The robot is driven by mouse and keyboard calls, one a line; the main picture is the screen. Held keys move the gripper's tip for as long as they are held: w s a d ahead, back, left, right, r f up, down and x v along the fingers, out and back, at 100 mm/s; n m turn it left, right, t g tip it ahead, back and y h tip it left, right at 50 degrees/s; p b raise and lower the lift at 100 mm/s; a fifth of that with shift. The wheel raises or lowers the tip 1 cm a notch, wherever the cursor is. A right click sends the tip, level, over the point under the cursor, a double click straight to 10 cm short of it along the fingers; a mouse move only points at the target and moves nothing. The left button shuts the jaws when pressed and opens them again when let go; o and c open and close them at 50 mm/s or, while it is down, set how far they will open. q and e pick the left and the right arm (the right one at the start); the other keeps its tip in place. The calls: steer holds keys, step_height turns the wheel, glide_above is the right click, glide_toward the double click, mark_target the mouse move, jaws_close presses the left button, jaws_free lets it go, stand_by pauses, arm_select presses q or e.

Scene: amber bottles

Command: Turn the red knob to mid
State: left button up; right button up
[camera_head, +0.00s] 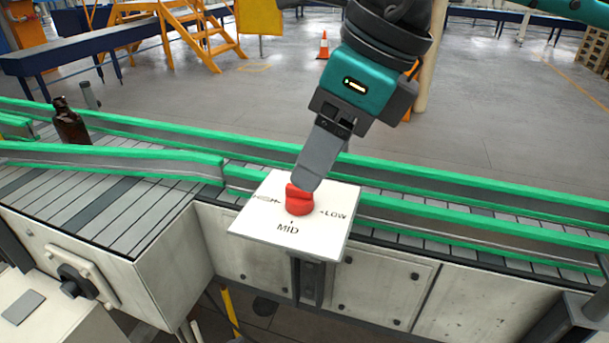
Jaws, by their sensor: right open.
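The red knob (299,204) sits on a white panel (320,240) fixed at the near side of the conveyor. The panel reads MID at the front, LOW at the right, and a partly legible label at the left. My right gripper (306,184) comes down from above, tilted, with its fingers at the top of the knob. It is open; the near finger hides part of the knob and the gap between the fingers. I cannot tell whether it touches the knob or which mark the knob points to. My left gripper is not in view.
A dark amber bottle (70,125) stands on the conveyor (110,210) at the left. Green guide rails (470,212) run behind and beside the panel. A black rotary switch (76,282) is on a box at lower left. An orange cone (323,45) stands on the open floor behind.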

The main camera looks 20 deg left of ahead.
mark_target(300, 197)
steer(key=x, duration=0.5)
